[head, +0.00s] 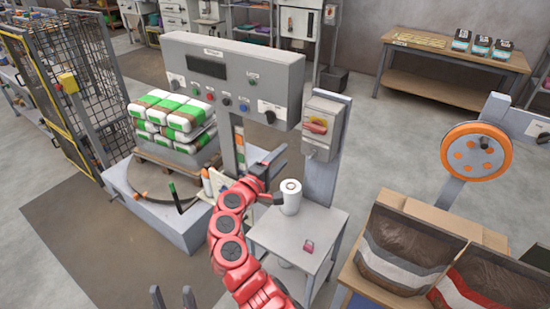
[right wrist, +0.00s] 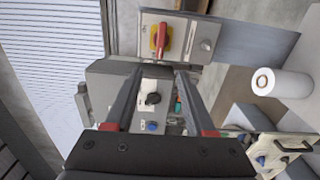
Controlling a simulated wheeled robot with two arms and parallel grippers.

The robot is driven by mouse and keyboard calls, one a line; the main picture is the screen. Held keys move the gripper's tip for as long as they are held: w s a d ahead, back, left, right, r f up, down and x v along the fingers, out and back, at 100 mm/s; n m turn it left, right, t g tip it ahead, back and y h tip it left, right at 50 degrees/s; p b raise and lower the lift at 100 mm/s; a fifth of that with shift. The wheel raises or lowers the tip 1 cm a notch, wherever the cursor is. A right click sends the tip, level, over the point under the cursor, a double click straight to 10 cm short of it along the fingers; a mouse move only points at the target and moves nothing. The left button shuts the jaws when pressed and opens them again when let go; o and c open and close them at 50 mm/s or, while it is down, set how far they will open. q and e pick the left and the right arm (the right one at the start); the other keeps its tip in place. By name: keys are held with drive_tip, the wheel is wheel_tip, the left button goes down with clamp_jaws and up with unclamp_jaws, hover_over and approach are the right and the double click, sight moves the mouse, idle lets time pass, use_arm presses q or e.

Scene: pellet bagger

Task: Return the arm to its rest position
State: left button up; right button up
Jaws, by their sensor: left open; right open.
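My red right arm (head: 230,240) reaches up from the bottom middle of the head view. Its dark right gripper (head: 280,174) is in front of the control panel (head: 232,75), left of the switch box post. The right wrist view shows this gripper (right wrist: 160,72) open and empty, with the panel's black knob (right wrist: 153,99) seen between its fingers. I cannot tell the exact gap to the panel. My left gripper (head: 173,298) shows only as two spread fingertips at the bottom edge; it is open, and nothing shows between the tips.
A switch box (head: 322,127) with a red handle (right wrist: 162,40) stands close by. A white roll (head: 290,197) stands on the small table (head: 300,228) beside the right gripper. Stacked bags (head: 172,117) are at left. Filled brown bags (head: 405,250) are at right. Floor at lower left is clear.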

drive_tip(key=shift+w+f, duration=0.1)
drive_tip(key=shift+f, duration=0.1)
idle(0.3)
